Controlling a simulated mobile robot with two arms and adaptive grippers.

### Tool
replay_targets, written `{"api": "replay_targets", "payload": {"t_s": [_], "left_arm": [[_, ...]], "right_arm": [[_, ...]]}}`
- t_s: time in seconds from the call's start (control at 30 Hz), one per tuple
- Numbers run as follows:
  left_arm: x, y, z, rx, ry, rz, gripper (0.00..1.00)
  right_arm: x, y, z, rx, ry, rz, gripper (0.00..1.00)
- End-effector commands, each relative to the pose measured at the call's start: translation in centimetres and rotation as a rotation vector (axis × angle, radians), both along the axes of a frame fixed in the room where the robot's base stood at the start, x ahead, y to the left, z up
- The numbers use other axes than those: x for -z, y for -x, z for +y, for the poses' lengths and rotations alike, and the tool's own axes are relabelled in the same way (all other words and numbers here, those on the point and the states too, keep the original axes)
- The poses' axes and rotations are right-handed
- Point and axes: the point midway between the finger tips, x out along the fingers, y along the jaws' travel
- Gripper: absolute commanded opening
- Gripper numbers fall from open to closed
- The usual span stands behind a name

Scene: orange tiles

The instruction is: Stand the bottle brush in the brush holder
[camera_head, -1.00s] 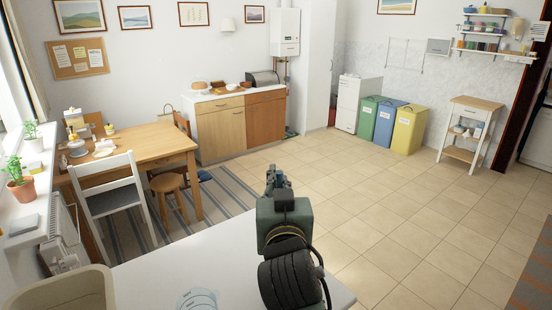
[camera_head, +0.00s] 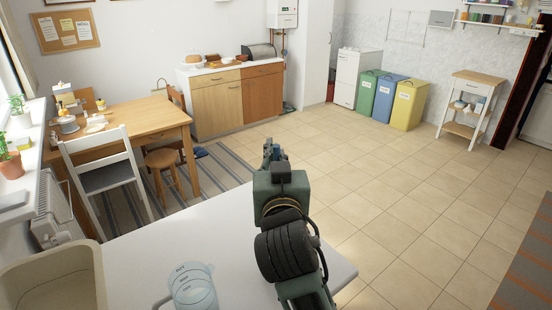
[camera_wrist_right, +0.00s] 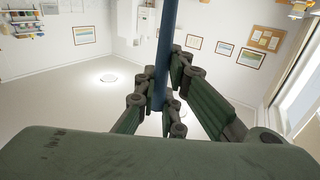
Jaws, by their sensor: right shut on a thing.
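My right gripper (camera_head: 274,150) reaches out over the far edge of the white table and is seen from behind. In the right wrist view, my right gripper (camera_wrist_right: 160,100) is shut around a blue rod, which looks like the handle of the bottle brush (camera_wrist_right: 166,45). The rod runs up out of the top of that view, so its bristles do not show. In the head view my gripper hides most of it. I cannot make out the brush holder in either view. My left gripper is not in view.
A clear jug (camera_head: 193,287) and a beige tub (camera_head: 95,265) stand on the white table (camera_head: 235,235). The table's right part is clear around my arm. Beyond are a wooden table (camera_head: 150,120), a white chair (camera_head: 105,175) and open tiled floor (camera_head: 400,190).

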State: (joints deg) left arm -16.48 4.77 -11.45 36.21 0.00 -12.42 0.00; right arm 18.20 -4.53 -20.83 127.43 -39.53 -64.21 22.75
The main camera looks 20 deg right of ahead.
Motion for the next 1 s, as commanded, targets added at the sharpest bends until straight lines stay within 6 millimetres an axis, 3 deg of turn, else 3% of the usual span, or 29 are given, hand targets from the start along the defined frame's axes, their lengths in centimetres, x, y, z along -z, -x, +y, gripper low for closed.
{"api": "replay_targets", "payload": {"t_s": [0.13, 0.5, 1.0], "left_arm": [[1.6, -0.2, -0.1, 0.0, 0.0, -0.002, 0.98], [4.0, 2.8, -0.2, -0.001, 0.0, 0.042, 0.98], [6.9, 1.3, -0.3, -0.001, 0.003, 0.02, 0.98]], "right_arm": [[1.6, 0.0, 0.0, 0.0, 0.001, -0.001, 0.0], [4.6, 0.0, 0.0, 0.0, -0.001, 0.002, 0.0], [8.5, 0.0, 0.0, 0.001, -0.001, 0.001, 0.0]]}}
